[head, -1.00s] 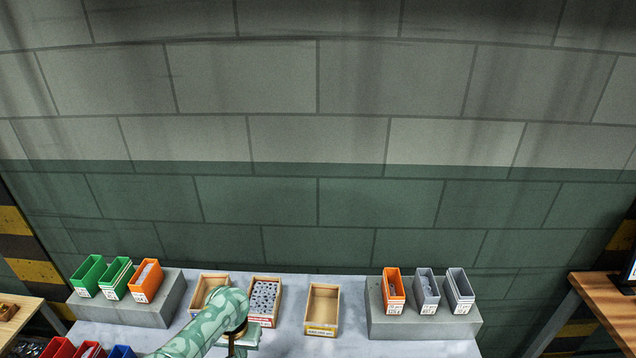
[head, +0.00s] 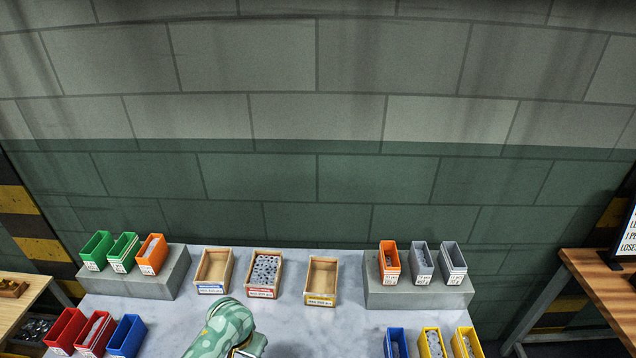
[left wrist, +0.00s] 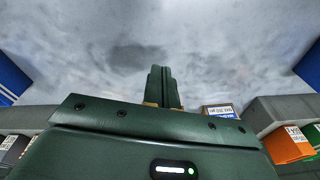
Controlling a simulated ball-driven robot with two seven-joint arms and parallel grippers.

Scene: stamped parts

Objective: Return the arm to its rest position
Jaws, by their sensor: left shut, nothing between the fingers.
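My left arm (head: 225,325) reaches in from the bottom edge of the head view, over the front of the grey table (head: 300,325). Its gripper is at the bottom edge there, mostly hidden by the arm and frame edge. In the left wrist view the left gripper's fingers (left wrist: 163,82) are together with nothing between them, over bare tabletop. It is in front of the wooden trays and apart from them. My right gripper is in neither view.
Three wooden trays stand mid-table: left (head: 214,270) empty, middle (head: 249,291) holding grey parts, right (head: 321,275) empty. Grey risers (head: 150,288) (head: 418,297) carry coloured bins at both sides. Red and blue bins (head: 127,336) stand front left, blue and yellow bins (head: 396,342) front right.

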